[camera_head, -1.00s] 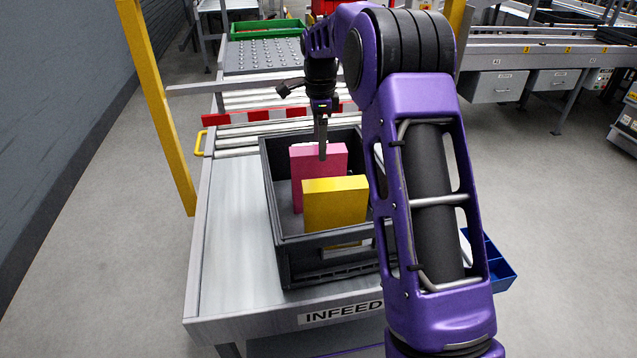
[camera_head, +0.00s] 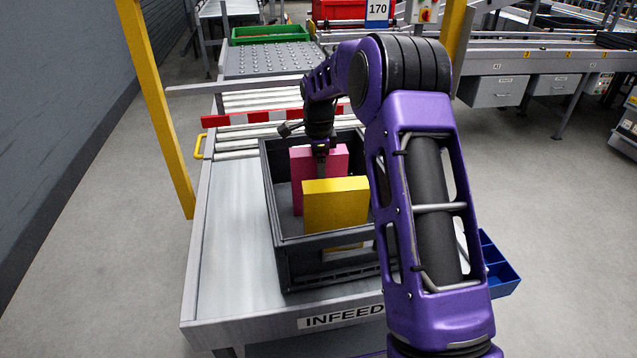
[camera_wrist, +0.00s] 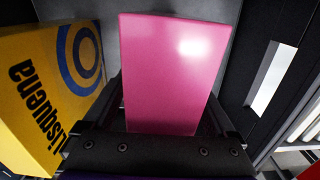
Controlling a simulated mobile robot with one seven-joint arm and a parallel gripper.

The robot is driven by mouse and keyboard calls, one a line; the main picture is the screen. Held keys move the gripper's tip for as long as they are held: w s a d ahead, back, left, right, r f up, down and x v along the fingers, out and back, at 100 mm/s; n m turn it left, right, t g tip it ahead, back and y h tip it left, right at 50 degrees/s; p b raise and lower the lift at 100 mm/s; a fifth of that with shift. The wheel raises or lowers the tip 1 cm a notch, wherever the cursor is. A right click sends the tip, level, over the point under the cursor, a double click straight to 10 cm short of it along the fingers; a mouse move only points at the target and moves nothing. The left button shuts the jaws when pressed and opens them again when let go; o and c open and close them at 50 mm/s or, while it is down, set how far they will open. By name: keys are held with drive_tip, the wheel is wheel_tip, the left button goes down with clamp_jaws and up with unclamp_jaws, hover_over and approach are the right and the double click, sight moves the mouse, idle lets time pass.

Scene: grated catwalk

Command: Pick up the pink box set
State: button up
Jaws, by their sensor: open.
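The pink box (camera_head: 303,175) stands upright in a dark grey crate (camera_head: 283,262) on the infeed table, behind a yellow box (camera_head: 336,207). In the wrist view the pink box (camera_wrist: 170,75) fills the middle, between the open fingers of my gripper (camera_wrist: 168,112), one dark finger on each side. I cannot tell whether the fingers touch it. The yellow box (camera_wrist: 50,95), with a blue ring logo, is close at the left.
The crate walls stand close around the boxes; one wall with a handle slot shows at the right in the wrist view. A red and white barrier strip (camera_head: 260,116) crosses behind the crate. A blue bin (camera_head: 498,268) is at the right. The table's left side (camera_head: 232,230) is clear.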

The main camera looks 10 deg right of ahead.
clamp_jaws()
drive_tip(key=shift+r, duration=0.1)
idle(0.4)
